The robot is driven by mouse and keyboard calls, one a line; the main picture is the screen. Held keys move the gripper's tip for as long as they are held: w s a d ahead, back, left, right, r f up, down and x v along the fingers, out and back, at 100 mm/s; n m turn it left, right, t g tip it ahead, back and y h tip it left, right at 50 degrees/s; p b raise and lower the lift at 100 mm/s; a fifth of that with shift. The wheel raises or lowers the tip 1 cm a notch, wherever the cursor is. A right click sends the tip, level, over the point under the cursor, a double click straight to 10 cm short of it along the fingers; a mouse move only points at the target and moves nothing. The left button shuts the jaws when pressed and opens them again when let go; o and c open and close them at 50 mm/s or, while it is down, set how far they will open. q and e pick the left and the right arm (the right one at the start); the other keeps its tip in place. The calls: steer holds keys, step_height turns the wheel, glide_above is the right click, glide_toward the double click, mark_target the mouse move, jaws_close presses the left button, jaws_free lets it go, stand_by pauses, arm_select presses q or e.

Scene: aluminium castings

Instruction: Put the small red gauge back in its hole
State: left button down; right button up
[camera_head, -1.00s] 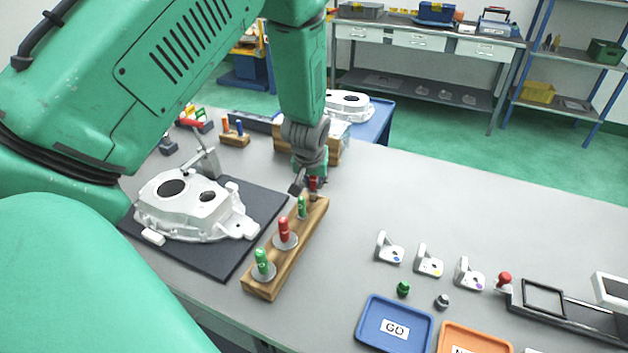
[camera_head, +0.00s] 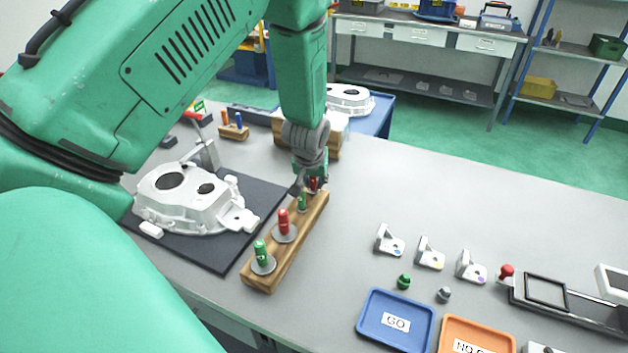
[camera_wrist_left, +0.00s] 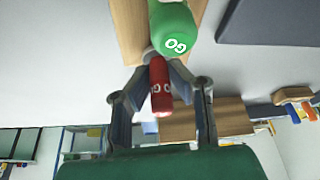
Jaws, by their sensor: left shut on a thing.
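The small red gauge (camera_head: 314,184) is in my left gripper (camera_head: 308,187), at the far end of the wooden gauge block (camera_head: 287,262). In the left wrist view the red gauge (camera_wrist_left: 160,88) sits between the two closed fingers (camera_wrist_left: 160,100), its lower end towards the block (camera_wrist_left: 128,28). I cannot tell whether its lower end is in the hole, as the fingers hide it. The small green gauge (camera_head: 303,201) stands in the block just nearer; its GO end (camera_wrist_left: 175,32) is close to the fingers. My right gripper is out of view.
A larger red gauge (camera_head: 284,222) and larger green gauge (camera_head: 262,252) stand in the block's near half. A white casting (camera_head: 185,205) lies on a dark mat (camera_head: 262,190) to the left.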

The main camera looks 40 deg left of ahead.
arm_select(q)
steer(key=shift+f, duration=0.15)
steer(key=c, duration=1.4)
jaws_free()
steer(key=shift+s+r, duration=0.1)
steer(key=shift+r, duration=0.2)
steer(key=v, duration=1.1)
steer(key=shift+r, duration=0.2)
